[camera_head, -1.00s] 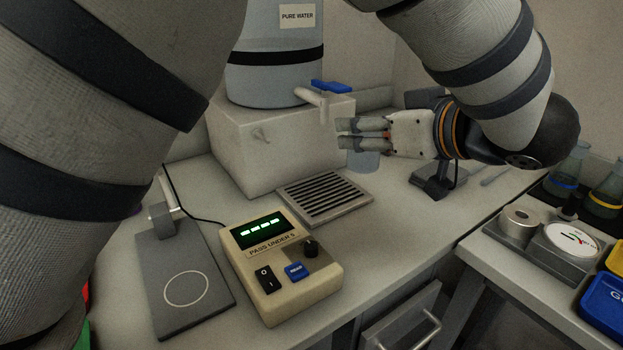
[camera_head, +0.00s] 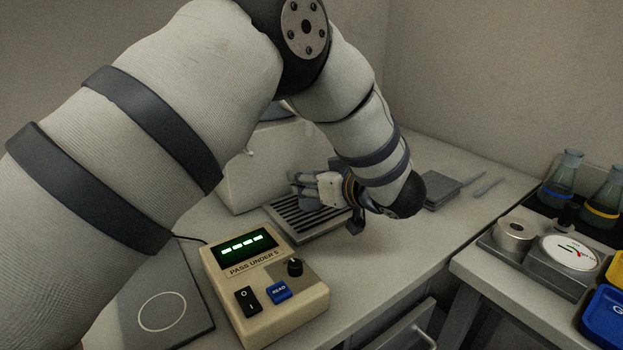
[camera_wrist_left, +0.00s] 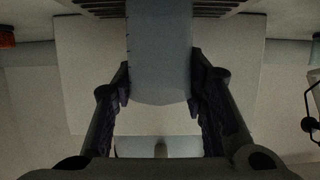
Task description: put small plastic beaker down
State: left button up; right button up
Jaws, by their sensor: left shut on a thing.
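My right gripper is not in view.
A beige meter (camera_head: 265,285) with a green display stands in front of the grate. A grey plate (camera_head: 180,315) with a white ring lies to its left. A pale block (camera_head: 262,165) stands behind. Flasks (camera_head: 562,180) stand at right. The bench right of the grate is mostly clear.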

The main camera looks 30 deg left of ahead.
pick_arm(q)
jog(key=shift+f, duration=0.1)
jog(key=o, duration=1)
jog(key=shift+d+r, duration=0.25)
jog(key=shift+r, duration=0.1)
jog(key=v, duration=1.1)
jog(key=shift+s+d, duration=0.2)
jog(key=shift+s, duration=0.05)
